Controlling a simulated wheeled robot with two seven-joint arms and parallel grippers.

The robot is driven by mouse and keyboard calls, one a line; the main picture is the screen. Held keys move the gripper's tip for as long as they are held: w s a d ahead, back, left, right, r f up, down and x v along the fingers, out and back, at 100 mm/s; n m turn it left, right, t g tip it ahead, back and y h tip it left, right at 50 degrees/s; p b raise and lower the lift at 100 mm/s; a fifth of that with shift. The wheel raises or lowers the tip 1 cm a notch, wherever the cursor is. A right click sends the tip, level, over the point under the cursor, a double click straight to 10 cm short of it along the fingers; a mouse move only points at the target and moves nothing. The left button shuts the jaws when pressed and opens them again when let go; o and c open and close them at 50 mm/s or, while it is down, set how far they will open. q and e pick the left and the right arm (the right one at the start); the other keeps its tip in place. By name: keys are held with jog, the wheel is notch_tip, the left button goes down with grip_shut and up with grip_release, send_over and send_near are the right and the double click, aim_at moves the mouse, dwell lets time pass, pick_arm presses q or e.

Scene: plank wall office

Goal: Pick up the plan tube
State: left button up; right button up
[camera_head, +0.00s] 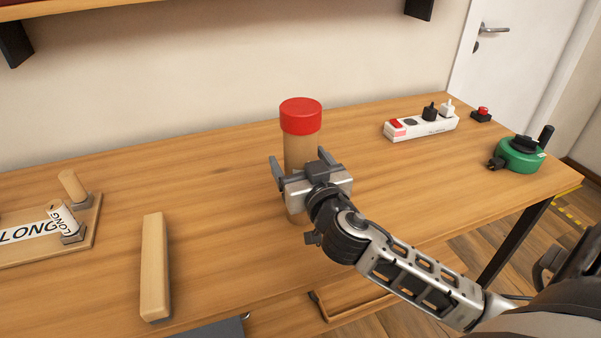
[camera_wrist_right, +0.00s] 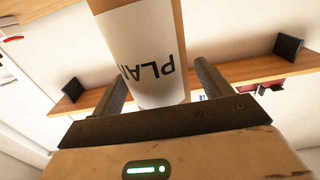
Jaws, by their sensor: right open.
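The plan tube (camera_head: 299,146) stands upright on the wooden table, tan with a red cap on top. In the right wrist view the tube (camera_wrist_right: 148,58) shows a white label with part of the word "PLAN". My right gripper (camera_head: 299,165) is open, with one finger on each side of the tube. In the right wrist view the tube stands between the fingers of the gripper (camera_wrist_right: 165,80), and gaps show beside it. The gripper hides the tube's lower middle in the head view. My left gripper is out of view.
A wooden bar (camera_head: 155,266) lies left of the tube. A board with a "LONG" label (camera_head: 30,234) is at far left. A power strip (camera_head: 421,125), red button (camera_head: 482,114) and green reel (camera_head: 519,154) sit at right. A shelf (camera_head: 70,8) hangs above the table (camera_head: 215,165).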

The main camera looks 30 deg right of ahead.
jog(key=c, duration=1.1)
